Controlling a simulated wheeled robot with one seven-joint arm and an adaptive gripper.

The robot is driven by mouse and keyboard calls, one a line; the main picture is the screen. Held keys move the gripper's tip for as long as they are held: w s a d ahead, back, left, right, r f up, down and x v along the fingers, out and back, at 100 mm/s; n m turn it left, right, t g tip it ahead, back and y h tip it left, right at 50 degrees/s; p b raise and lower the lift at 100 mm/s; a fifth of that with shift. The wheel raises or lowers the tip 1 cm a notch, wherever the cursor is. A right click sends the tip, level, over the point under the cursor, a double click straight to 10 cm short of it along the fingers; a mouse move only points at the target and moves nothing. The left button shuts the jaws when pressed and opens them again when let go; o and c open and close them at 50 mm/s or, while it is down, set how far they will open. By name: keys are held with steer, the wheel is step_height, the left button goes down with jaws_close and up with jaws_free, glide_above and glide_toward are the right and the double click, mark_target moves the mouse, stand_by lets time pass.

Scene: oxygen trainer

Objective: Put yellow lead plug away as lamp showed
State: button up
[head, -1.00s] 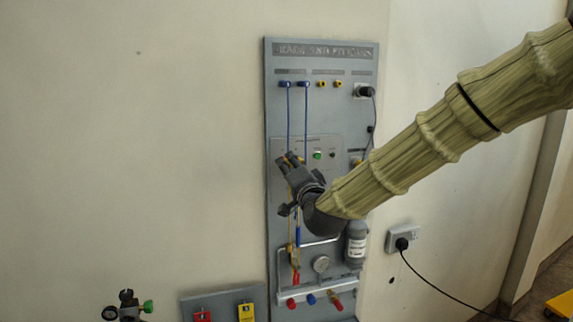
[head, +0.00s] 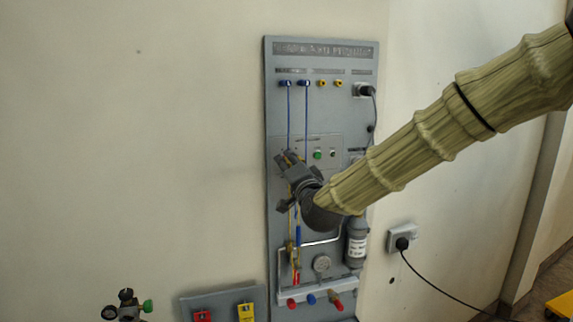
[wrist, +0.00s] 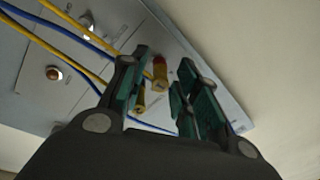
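My gripper (head: 284,158) is in front of the middle of the grey wall panel (head: 352,60). In the wrist view its teal-padded fingers (wrist: 162,92) stand apart. A yellow plug with a red end (wrist: 160,72) shows in the gap between them, and a small brass-yellow piece (wrist: 140,102) is close to the left finger. I cannot tell whether either touches a pad. Yellow leads (wrist: 62,58) and blue leads (wrist: 75,35) cross the panel. A reddish-orange lamp (wrist: 54,73) shows there; the head view shows a green round lamp or button (head: 318,154). My gripper hides part of the panel.
A grey bottle (head: 356,243), gauge (head: 321,264) and pipe are below. A board with red and yellow blocks (head: 246,312) is lower left. The wall at left is bare.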

mark_target(289, 163)
steer(key=shift+b, duration=0.35)
stand_by(0.6)
jaws_close()
steer(key=shift+s, duration=0.15)
steer(key=shift+r+b+v, duration=0.15)
steer(key=shift+b+v, duration=0.25)
steer(key=shift+v, duration=0.65)
steer(key=shift+r+b+v, duration=0.15)
steer(key=shift+b+v, duration=0.25)
steer(key=shift+v, duration=0.65)
steer(key=shift+s+d, duration=0.1)
steer(key=shift+s, duration=0.2)
steer(key=d+r+m+p, duration=0.4)
steer(key=d+r+p, duration=0.1)
steer(key=r, duration=0.5)
steer(key=d+r+m+g+p, duration=0.1)
steer(key=d+r+m+p, duration=0.3)
steer(key=r, duration=0.7)
steer(key=shift+w+d+h+p, duration=0.2)
steer(key=shift+d+h+p, duration=0.3)
steer(key=shift+d, duration=0.75)
